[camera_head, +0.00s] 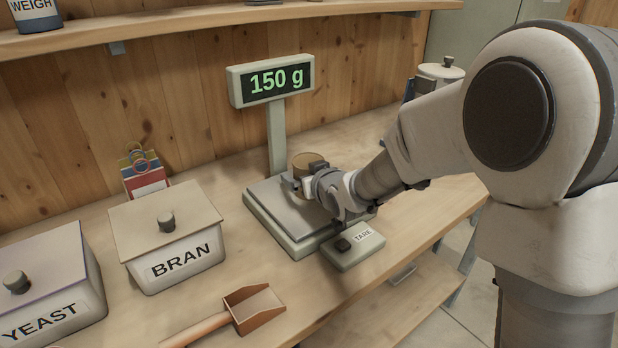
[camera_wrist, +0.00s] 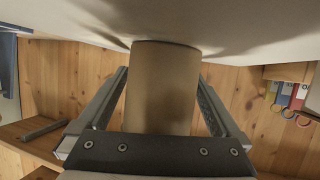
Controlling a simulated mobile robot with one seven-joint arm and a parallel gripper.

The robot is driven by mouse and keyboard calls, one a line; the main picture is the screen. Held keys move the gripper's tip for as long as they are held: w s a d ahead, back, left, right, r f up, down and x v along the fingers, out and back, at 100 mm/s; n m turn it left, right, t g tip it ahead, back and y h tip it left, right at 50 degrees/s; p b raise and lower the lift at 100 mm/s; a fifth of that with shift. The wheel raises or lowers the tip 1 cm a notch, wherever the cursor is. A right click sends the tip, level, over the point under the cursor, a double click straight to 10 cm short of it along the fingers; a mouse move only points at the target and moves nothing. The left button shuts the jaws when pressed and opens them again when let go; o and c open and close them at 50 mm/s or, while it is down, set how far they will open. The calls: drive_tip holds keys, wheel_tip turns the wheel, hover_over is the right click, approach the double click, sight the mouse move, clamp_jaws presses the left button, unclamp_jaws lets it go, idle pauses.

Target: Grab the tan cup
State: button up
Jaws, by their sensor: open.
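The tan cup (camera_head: 304,161) stands on the weighing plate of the scale (camera_head: 262,213), whose display (camera_head: 276,81) reads 150 g. My gripper (camera_head: 303,176) is at the cup, low over the plate, and partly hides it. In the wrist view the cup (camera_wrist: 164,88) is between the two fingers of my gripper (camera_wrist: 162,80). The fingers are open, with a visible gap on each side of the cup.
A TARE button box (camera_head: 353,249) sits in front of the scale, under my arm. A BRAN bin (camera_head: 168,238), a YEAST bin (camera_head: 48,285) and a scoop (camera_head: 250,305) are to the left. A shelf (camera_head: 200,18) runs above. The counter right of the scale is mostly clear.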

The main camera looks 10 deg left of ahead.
drive_tip(key=shift+w, duration=0.1)
drive_tip(key=c, duration=1.3)
